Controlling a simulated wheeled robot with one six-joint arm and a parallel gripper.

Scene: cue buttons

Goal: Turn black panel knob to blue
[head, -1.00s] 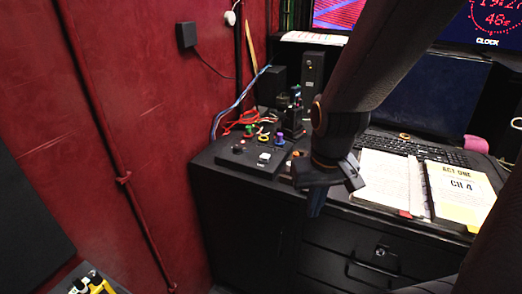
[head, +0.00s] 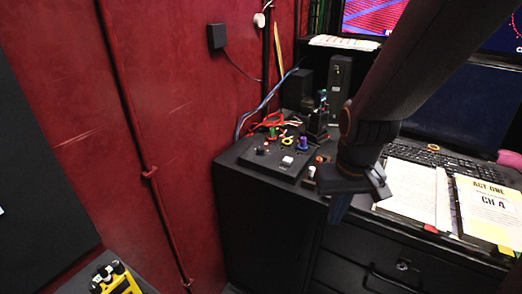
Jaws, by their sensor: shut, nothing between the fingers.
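The black panel (head: 259,163) lies on the left end of the black desk. It carries small coloured controls: a green one (head: 272,132), a yellow one (head: 287,140), a purple-blue one (head: 303,144), a small red-topped one (head: 262,150) and a white square button (head: 287,160). Which knob the task means, and where it points, is too small to tell. My gripper (head: 338,209) is shut and empty, pointing down in front of the desk's front edge, to the right of the panel and apart from it.
Red and blue cables (head: 260,122) lie behind the panel, and a black speaker (head: 340,88) stands behind it. An open script (head: 413,190) and a keyboard (head: 425,155) lie to the right. A red wall (head: 180,100) closes off the left. Floor space in front of the desk is partly visible.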

